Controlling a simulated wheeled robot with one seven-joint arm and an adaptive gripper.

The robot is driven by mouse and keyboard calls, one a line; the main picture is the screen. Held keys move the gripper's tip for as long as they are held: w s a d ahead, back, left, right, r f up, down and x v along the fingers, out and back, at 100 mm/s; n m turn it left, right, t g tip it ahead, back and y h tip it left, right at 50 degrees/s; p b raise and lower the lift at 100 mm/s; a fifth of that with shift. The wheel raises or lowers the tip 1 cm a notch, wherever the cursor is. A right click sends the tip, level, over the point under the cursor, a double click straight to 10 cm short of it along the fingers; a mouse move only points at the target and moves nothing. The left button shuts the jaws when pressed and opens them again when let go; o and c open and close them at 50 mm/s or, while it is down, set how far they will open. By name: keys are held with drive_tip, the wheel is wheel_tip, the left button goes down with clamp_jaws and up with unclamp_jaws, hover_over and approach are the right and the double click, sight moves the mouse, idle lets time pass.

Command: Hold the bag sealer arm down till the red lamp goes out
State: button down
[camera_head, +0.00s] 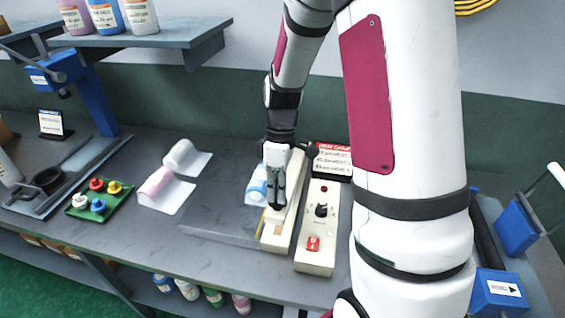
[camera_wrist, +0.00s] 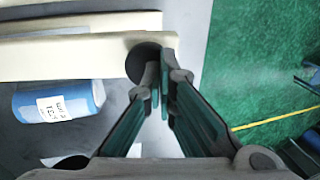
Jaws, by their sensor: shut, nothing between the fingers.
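The bag sealer has a long cream arm (camera_head: 290,205) and a cream control box (camera_head: 316,255) beside it. The box carries a black dial, a red switch (camera_head: 313,243) and a small red lamp (camera_head: 323,189); I cannot tell if the lamp is lit. In the wrist view the sealer arm (camera_wrist: 75,62) ends in a round black knob (camera_wrist: 144,64). My gripper (camera_head: 274,207) is shut and empty, pointing down at the arm's front end. Its fingertips (camera_wrist: 163,77) overlap the knob in the wrist view; I cannot tell whether they touch it.
A blue bottle (camera_head: 257,187) lies left of the sealer, and also shows in the wrist view (camera_wrist: 60,100). A red-topped sign (camera_head: 333,160) stands behind the box. Wrapped rolls (camera_head: 160,185) and a green tray (camera_head: 98,203) lie further left. My arm hides the bench's right part.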

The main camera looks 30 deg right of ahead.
sight(274, 212)
drive_tip(key=x, duration=0.3)
drive_tip(key=b+x, duration=0.1)
drive_tip(key=x, duration=0.2)
drive_tip(key=s+x, duration=0.1)
drive_tip(key=x, duration=0.2)
drive_tip(key=shift+w+r+b, duration=0.1)
drive_tip(key=shift+r+b, duration=0.05)
drive_tip(key=shift+b, duration=0.15)
drive_tip(key=shift+w+a, duration=0.15)
idle(1.2)
drive_tip(key=shift+w+a, duration=0.1)
drive_tip(key=shift+w, duration=0.05)
drive_tip(key=c, duration=2.4)
unclamp_jaws()
drive_tip(key=shift+w+r, duration=0.15)
drive_tip(key=shift+t, duration=0.3)
drive_tip(key=p+v, duration=0.1)
drive_tip(key=v, duration=0.3)
drive_tip(key=s+a+v, duration=0.1)
drive_tip(key=v, duration=0.4)
drive_tip(key=p+v, duration=0.1)
drive_tip(key=v, duration=0.4)
drive_tip(key=shift+s+a+r+p, duration=0.3)
drive_tip(key=shift+a+r+p, duration=0.05)
drive_tip(key=shift+s+r, duration=0.1)
drive_tip(key=shift+r, duration=0.4)
drive_tip(key=shift+r, duration=0.1)
